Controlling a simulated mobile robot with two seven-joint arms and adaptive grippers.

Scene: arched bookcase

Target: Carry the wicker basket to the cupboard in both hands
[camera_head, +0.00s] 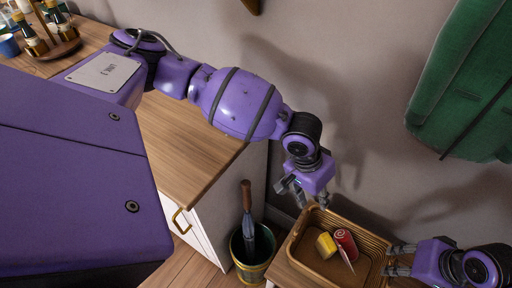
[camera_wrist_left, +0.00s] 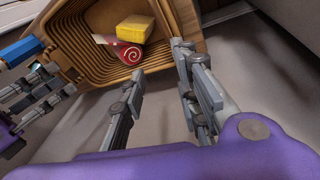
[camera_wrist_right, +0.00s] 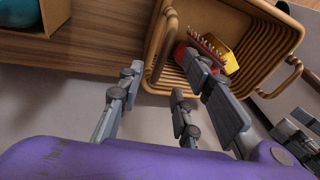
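The wicker basket (camera_head: 307,222) stands on a low wooden piece at the lower right, holding a yellow item (camera_head: 326,245) and a red roll-like item (camera_head: 346,243). My left gripper (camera_head: 305,203) is open above the basket's left back corner; its spread fingers (camera_wrist_left: 158,62) are beside the rim with nothing between them. My right gripper (camera_head: 394,259) is open at the basket's right end; its fingers (camera_wrist_right: 160,68) are apart near a looped handle (camera_wrist_right: 158,50). Whether they touch it I cannot tell. A white cabinet with a wooden top (camera_head: 185,150) and brass handle stands left of the basket.
A green bin (camera_head: 252,262) with an umbrella (camera_head: 247,215) stands between cabinet and basket. A tray of bottles (camera_head: 50,45) is at the upper left. A green garment (camera_head: 465,85) hangs on the wall. A teal bowl (camera_wrist_right: 20,12) sits on a wooden surface in the right wrist view.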

